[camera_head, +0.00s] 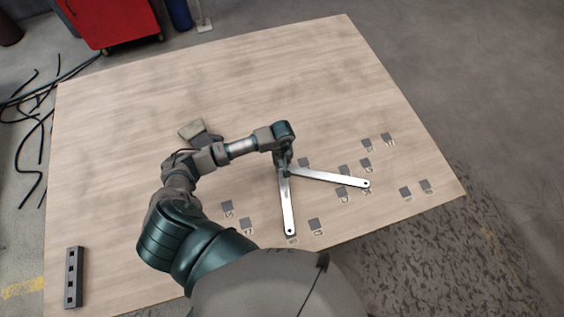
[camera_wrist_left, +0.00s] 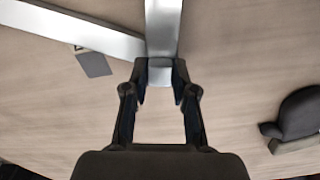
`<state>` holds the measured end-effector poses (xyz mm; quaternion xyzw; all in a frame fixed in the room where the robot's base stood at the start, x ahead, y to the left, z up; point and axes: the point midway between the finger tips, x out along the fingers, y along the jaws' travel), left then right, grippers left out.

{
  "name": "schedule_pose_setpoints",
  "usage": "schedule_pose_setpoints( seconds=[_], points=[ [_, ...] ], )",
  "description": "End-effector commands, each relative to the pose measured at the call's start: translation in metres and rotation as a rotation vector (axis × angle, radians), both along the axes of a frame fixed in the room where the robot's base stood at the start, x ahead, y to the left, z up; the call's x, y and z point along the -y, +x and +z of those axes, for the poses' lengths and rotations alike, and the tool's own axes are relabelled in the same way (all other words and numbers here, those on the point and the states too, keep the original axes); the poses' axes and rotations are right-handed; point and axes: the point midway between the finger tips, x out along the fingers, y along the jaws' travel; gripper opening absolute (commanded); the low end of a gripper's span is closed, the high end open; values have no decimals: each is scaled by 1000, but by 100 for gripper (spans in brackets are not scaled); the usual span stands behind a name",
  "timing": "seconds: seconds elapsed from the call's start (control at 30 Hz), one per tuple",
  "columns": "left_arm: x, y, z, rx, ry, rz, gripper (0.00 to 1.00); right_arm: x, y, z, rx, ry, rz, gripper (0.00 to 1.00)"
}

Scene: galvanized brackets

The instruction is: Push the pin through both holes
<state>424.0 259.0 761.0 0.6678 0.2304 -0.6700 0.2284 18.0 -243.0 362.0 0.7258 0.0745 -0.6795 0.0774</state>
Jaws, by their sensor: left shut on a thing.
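Two flat galvanized brackets meet at an angle under my left gripper. One bracket (camera_head: 288,205) runs toward the front of the table, and the other bracket (camera_head: 335,178) runs to the right. Both show in the left wrist view, one going up (camera_wrist_left: 164,28) and one going left (camera_wrist_left: 75,28). My left gripper (camera_head: 285,168) is over their meeting ends. In the wrist view its fingertips (camera_wrist_left: 160,78) are shut on a small grey piece, seemingly the pin (camera_wrist_left: 160,70). The holes at this joint are hidden, so I cannot tell how deep the pin sits. My right gripper is not in view.
Several small grey tiles (camera_head: 317,225) lie around the brackets. A dark bar with square holes (camera_head: 73,277) lies at the front left. A beige and dark object (camera_head: 191,128) lies behind my arm. The back of the wooden table (camera_head: 270,70) is clear.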

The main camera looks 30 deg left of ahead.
Motion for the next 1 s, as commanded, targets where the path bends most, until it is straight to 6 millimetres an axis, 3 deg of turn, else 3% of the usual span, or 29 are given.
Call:
schedule_pose_setpoints(
  seconds=[0.13,0.17,0.27,0.67,1.0],
  points=[
    [0,0,0,-1,1,0,0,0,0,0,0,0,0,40],
    [0,0,0,-1,0,0,34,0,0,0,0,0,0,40],
    [0,0,0,-1,1,0,56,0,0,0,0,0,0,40],
    [-1,1,9,3,1,0,56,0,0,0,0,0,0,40],
    [-1,2,80,4,2,0,56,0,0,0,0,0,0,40]
  ],
)
